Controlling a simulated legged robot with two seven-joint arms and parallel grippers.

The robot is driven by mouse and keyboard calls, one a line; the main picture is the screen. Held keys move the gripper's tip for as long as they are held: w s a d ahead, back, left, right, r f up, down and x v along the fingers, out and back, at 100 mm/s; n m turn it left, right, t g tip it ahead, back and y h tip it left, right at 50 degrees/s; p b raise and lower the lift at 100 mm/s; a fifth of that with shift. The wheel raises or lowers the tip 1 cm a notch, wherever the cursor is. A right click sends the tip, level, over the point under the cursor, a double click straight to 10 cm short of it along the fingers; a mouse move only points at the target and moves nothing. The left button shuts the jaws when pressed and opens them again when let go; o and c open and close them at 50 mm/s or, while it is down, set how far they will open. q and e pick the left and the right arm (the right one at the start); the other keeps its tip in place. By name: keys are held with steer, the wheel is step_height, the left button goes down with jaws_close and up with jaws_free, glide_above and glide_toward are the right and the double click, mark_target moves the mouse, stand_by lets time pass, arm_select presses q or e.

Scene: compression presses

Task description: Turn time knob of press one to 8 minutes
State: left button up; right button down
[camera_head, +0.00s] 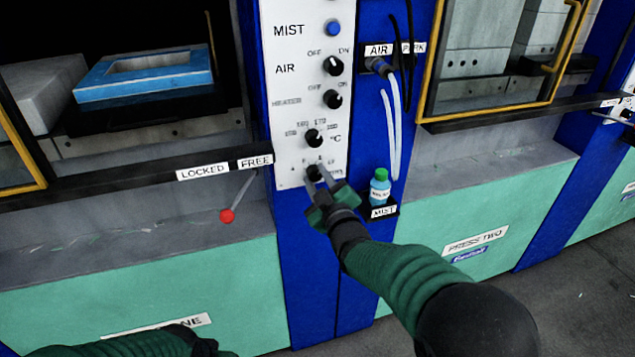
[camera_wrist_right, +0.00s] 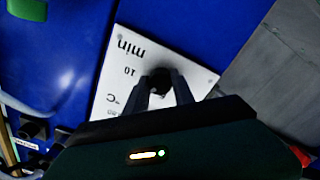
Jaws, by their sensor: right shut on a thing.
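The time knob (camera_wrist_right: 160,82) is a small black dial at the bottom of the white control panel (camera_head: 307,100), beside the "min" label. My right gripper (camera_head: 316,178) is shut on it, with one finger on each side in the right wrist view (camera_wrist_right: 160,90). The fingers hide much of the scale; a "10" shows near the knob in the wrist view. The knob's exact setting cannot be read. Part of my left arm shows at the bottom left of the head view, and its fingers cannot be made out.
Above sit the temperature knob (camera_head: 313,138), heater knob (camera_head: 332,99), air knob (camera_head: 333,66) and blue mist button (camera_head: 333,29). A red-tipped lever (camera_head: 227,215) hangs left of the panel. A green-capped bottle (camera_head: 380,187) stands close right of my right gripper. Hoses (camera_head: 393,120) hang above it.

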steer(key=shift+a+n, duration=0.1)
steer(key=shift+n, duration=0.5)
steer(key=c, duration=1.1)
jaws_free()
steer(key=shift+o, duration=0.2)
steer(key=v, duration=1.6)
steer(key=shift+s+p, duration=0.35)
